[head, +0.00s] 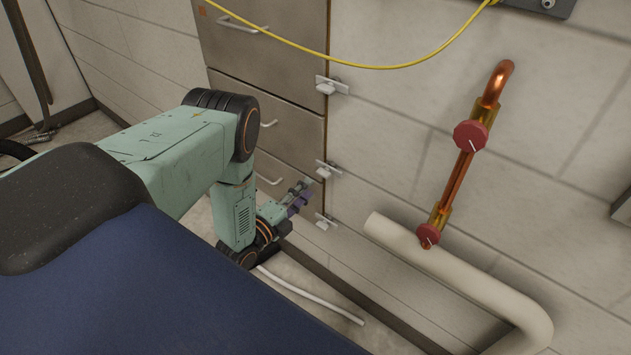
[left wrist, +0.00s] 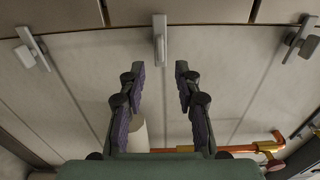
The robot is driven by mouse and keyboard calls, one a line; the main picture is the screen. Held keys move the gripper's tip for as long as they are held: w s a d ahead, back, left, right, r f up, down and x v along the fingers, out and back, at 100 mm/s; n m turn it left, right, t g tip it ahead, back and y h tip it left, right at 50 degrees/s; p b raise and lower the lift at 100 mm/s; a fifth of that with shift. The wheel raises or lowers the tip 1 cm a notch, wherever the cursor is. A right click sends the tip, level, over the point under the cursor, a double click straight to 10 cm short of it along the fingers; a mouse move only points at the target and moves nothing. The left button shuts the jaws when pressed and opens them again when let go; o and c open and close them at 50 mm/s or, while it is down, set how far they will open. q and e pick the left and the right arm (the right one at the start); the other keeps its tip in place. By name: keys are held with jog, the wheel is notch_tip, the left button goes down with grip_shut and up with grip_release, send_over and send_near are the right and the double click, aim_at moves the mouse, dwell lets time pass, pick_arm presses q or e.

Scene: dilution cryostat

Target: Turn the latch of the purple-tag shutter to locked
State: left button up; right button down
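Three pale metal latches sit along the right edge of the grey shutters: an upper one (head: 332,86), a middle one (head: 327,170) and a lower one (head: 325,221). No purple tag can be made out. My left gripper (head: 301,193), with purple finger pads, is near the middle and lower latches. In the left wrist view my left gripper (left wrist: 160,72) is open and empty. One latch (left wrist: 160,40) lies ahead, centred between the fingertips, its handle reaching over the shutter edge; contact is not visible. Other latches show at left (left wrist: 32,50) and right (left wrist: 300,40). My right gripper is out of view.
A copper pipe with red knobs (head: 470,136) and a thick cream pipe (head: 470,282) are on the wall right of the latches. A yellow cable (head: 385,67) hangs above. A white tube (head: 310,295) lies on the floor. The wall beside the latches is bare.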

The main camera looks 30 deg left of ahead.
pick_arm(q)
jog(key=shift+s+a, duration=0.2)
jog(key=shift+s, duration=2.35)
jog(key=s+d+f+n+g+y, duration=0.1)
jog(key=s+d+f+n+g, duration=0.4)
jog(key=s+f+n+g, duration=0.7)
jog(key=s+d+r+n+g, duration=0.2)
jog(key=s+d+n+g, duration=0.35)
jog(key=s, duration=0.75)
jog(key=s+d+r+n, duration=0.2)
jog(key=d+r, duration=0.1)
jog(key=r, duration=0.3)
jog(key=shift+s+d+g, duration=0.2)
jog(key=shift+g, duration=0.15)
